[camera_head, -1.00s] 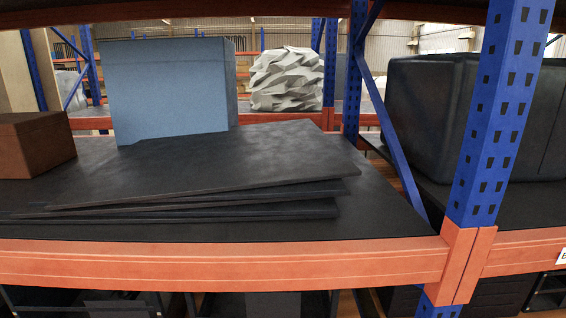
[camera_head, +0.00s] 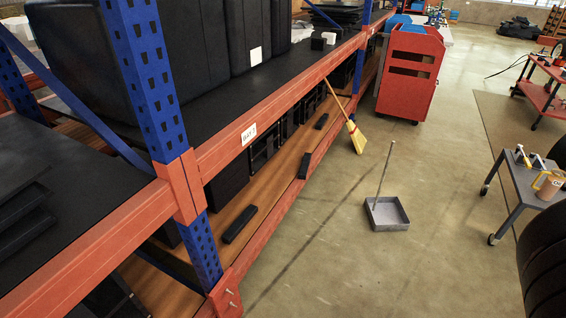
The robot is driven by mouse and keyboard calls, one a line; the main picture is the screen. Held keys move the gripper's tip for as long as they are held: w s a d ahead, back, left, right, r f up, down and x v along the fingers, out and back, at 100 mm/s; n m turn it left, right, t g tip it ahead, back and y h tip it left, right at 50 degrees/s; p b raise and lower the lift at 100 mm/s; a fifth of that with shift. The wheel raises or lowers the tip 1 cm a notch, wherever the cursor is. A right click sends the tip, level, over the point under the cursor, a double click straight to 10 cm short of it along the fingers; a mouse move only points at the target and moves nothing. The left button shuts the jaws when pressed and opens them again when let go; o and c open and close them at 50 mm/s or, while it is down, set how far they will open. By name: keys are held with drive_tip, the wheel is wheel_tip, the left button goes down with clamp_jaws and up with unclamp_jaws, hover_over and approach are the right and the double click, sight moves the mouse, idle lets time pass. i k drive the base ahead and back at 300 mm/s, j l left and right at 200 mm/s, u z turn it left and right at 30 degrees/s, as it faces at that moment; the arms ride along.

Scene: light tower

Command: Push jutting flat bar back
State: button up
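Three short dark flat bars lie on the wooden deck of the lower shelf. The nearest bar (camera_head: 240,223) lies on the boards. The middle bar (camera_head: 304,166) reaches over the front beam (camera_head: 288,205) at its near end, as far as I can tell. The farthest bar (camera_head: 321,121) lies further along the shelf, near the broom. Which of them juts out most is hard to tell from this angle. My gripper is not in view.
A broom (camera_head: 354,132) leans on the rack and a long-handled dustpan (camera_head: 387,212) stands on the floor. A red cabinet (camera_head: 411,72) stands beyond. A grey cart (camera_head: 523,190) and black tyres (camera_head: 545,255) are at right.

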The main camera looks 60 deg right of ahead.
sight(302, 175)
drive_tip(key=z, duration=0.5)
drive_tip(key=i+l+z, duration=0.35)
drive_tip(key=i+z, duration=0.35)
drive_tip(key=i+l+z, duration=0.15)
drive_tip(key=z, duration=0.2)
drive_tip(key=i+j+z, duration=0.2)
drive_tip(key=i, duration=1.2)
drive_tip(key=l, duration=0.1)
